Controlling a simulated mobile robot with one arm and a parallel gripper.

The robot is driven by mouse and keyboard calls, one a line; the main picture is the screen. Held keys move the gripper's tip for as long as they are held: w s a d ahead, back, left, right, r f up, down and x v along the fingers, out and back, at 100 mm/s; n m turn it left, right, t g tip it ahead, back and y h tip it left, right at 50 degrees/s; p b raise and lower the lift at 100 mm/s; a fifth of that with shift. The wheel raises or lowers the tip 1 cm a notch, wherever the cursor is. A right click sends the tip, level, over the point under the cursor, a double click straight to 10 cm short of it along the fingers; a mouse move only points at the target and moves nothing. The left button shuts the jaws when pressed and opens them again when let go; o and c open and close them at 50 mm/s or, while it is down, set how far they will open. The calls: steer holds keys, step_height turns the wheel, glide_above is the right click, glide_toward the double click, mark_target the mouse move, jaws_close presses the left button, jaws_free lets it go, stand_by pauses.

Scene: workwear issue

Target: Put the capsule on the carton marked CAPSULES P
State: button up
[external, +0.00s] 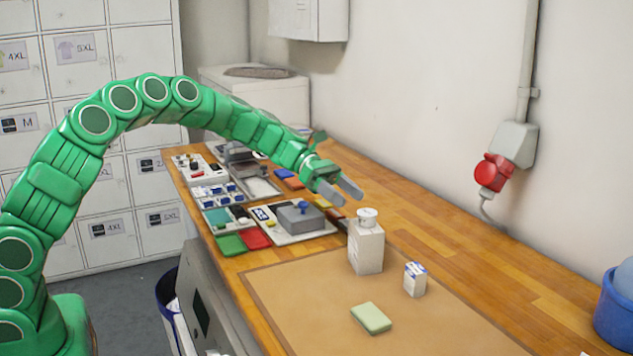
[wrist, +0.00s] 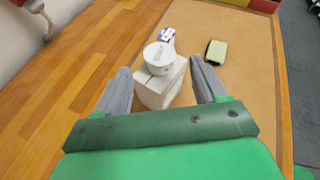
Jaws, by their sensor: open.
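A white round capsule-like piece (external: 367,215) sits on top of a white carton (external: 366,248) on the tan mat. In the wrist view this round piece (wrist: 160,56) has dark lettering on its top that I cannot read. The carton (wrist: 160,88) stands under it, and I cannot read CAPSULES P on it. My gripper (external: 341,191) is open and empty, above and slightly to the left of the carton in the external view. In the wrist view, my gripper's two fingers (wrist: 163,82) frame the carton, apart from it as far as I can tell.
A small white-and-blue box (external: 414,279) and a pale green block (external: 371,318) stand on the tan mat (external: 300,300). Trays of stamps and pads (external: 290,222) crowd the bench's far left. A blue tub (external: 615,310) is at right.

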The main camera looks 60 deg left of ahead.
steer(key=v, duration=0.6)
